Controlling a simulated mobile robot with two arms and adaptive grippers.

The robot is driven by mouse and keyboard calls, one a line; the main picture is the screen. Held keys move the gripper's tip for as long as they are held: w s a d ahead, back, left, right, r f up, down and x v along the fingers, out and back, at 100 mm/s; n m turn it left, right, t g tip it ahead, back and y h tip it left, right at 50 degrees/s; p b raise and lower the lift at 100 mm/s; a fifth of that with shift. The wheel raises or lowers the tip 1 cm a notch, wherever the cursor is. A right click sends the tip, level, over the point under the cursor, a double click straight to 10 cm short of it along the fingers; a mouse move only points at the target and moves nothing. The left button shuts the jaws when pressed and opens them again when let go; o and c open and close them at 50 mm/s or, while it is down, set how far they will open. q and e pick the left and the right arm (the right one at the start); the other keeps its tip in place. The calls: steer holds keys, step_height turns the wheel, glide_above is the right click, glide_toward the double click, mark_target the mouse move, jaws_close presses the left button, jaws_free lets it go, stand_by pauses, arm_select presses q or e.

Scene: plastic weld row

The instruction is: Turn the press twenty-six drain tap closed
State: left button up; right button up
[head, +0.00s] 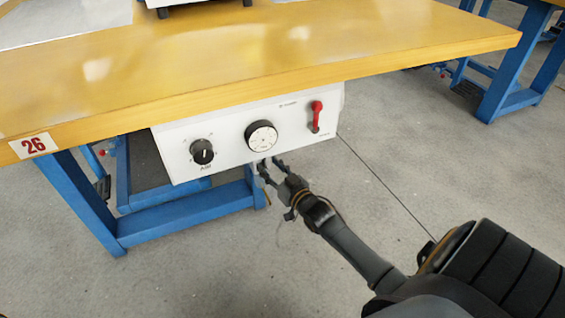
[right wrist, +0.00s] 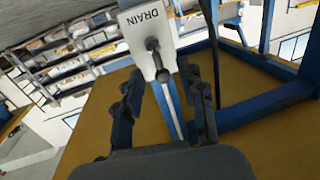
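The drain tap (right wrist: 157,62) shows in the right wrist view as a small dark grey handle on a white plate (right wrist: 145,28) lettered DRAIN. In the head view I cannot make the tap out; it seems hidden under the white control panel (head: 225,140). My right gripper (head: 270,163) is at the lower edge of this panel, below the gauge. In the right wrist view its fingers (right wrist: 162,76) are spread apart, with the tap just beyond and between their tips. I cannot tell whether they touch it. My left gripper is not in view.
The panel hangs under a yellow bench top (head: 250,55) with a 26 label (head: 34,145). It carries a black knob (head: 202,151), a round gauge (head: 261,136) and a red lever (head: 316,117). Blue bench legs (head: 85,205) stand left. The floor (head: 400,165) to the right is clear.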

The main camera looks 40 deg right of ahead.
steer(key=s, duration=1)
steer(key=shift+s+a+r, duration=0.15)
steer(key=shift+a+r, duration=0.05)
